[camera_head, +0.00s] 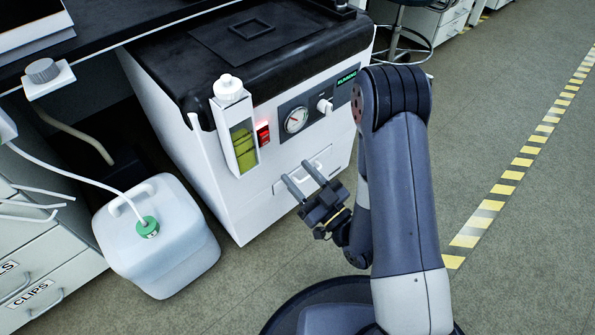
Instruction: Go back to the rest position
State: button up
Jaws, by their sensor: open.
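My gripper (304,181) is in front of the lower front of a white cabinet-like machine (215,190) with a black top. Its two grey fingers are spread apart, with nothing seen between them. The fingertips point up and left, toward the machine's front, close to a pale drawer or handle (318,160). I cannot tell whether they touch it. My arm bends down from its raised elbow at the right to the gripper.
The machine bears a gauge (296,120), a red switch (263,134) and a bottle of yellow-green liquid (243,148). A white canister (160,240) with a tube stands at left, beside drawers (40,270). Open floor (520,250) with a striped line (509,175) lies right.

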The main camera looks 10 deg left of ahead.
aim_at(265, 137)
jog(key=shift+w+a, duration=0.1)
dwell(0.3)
jog(key=b+x, duration=0.1)
jog(key=x, duration=0.9)
jog(key=shift+r, duration=0.1)
jog(key=shift+w+a+r, duration=0.2)
jog(key=shift+w+a, duration=0.05)
jog(key=shift+g+h, duration=0.3)
jog(key=shift+h, duration=0.1)
jog(key=shift+f, duration=0.1)
